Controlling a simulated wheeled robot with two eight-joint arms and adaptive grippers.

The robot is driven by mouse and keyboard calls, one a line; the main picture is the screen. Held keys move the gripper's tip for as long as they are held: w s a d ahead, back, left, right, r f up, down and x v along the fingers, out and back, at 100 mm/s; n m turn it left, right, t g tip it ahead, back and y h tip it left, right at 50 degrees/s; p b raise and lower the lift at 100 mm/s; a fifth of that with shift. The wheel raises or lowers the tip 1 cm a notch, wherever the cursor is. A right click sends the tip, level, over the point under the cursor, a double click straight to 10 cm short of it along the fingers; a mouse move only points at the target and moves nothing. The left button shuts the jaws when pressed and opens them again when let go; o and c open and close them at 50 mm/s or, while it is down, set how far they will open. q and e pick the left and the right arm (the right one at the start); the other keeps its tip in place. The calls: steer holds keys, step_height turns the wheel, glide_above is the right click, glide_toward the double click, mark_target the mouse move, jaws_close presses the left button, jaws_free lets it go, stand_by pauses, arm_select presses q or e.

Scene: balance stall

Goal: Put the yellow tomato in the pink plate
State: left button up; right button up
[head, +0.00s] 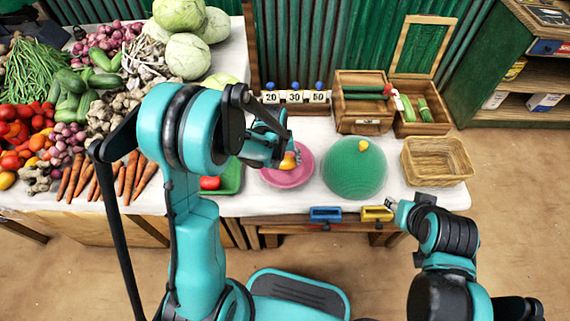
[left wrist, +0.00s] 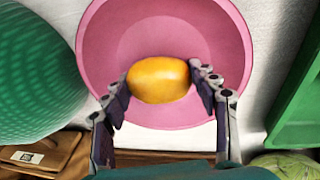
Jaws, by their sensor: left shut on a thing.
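The yellow tomato (left wrist: 160,80) is between the fingers of my left gripper (left wrist: 162,88), which is shut on it. The tomato also shows in the head view (head: 289,161), partly hidden by the gripper (head: 290,153). The pink plate (left wrist: 160,28) is under the tomato in the left wrist view, and the tomato appears inside its outline. In the head view the plate (head: 288,181) lies on the white table; the gripper covers part of it. Whether the tomato touches the plate is unclear. My right gripper (head: 396,205) is at the table's front edge; its finger state is unclear.
A green dome (head: 354,172) with a yellow knob stands right of the plate. A green tray (head: 232,180) with a red tomato is left of it. A wicker basket (head: 437,160) is at the right. Blue (head: 325,214) and yellow (head: 377,214) handles line the front edge.

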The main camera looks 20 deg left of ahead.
arm_select(q)
steer(key=shift+f, duration=0.4)
steer(key=shift+r, duration=0.15)
steer(key=shift+f, duration=0.3)
steer(key=o, duration=1.2)
steer(key=shift+r, duration=0.1)
steer(key=shift+r, duration=0.1)
